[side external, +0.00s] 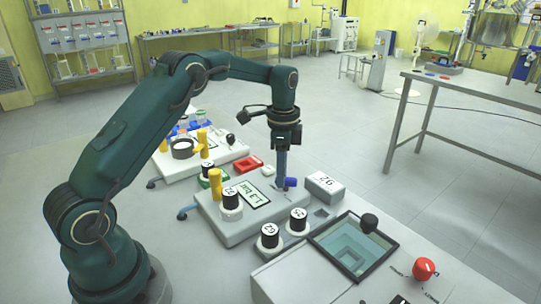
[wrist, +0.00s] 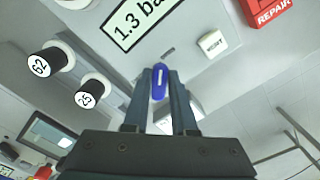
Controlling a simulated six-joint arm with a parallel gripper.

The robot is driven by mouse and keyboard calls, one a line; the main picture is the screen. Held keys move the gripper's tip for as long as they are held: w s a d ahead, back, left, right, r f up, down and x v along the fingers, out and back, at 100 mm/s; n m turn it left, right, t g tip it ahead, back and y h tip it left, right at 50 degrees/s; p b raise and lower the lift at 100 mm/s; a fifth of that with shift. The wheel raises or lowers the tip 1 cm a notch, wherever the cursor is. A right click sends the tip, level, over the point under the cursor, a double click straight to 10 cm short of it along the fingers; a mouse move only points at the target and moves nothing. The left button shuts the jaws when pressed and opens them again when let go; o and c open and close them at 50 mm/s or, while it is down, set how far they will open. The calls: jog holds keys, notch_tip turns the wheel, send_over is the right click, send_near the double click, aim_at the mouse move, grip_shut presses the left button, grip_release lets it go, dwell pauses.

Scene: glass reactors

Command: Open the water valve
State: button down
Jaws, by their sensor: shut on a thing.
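A small blue valve handle (side external: 291,182) stands on the right side of a light grey control box (side external: 232,228). In the wrist view the blue handle (wrist: 159,80) is upright between my fingers and carries a short white mark. My gripper (side external: 282,184) points straight down from above, and its fingers are shut on the blue handle. In the wrist view my gripper (wrist: 160,88) has one dark finger on each side of the handle. Which fluid the handle controls is not labelled in these views.
A "1.3 bar" display (wrist: 138,24) lies beside the handle, with a white button (wrist: 211,41) and a red "REPAIR" piece (wrist: 266,11) near. Black numbered knobs (side external: 269,236) and a grey box (side external: 325,187) stand close. A framed window (side external: 352,247) and red knob (side external: 424,268) lie to the right.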

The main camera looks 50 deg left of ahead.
jog(key=c, duration=0.7)
grip_release()
jog(key=shift+r, duration=2.65)
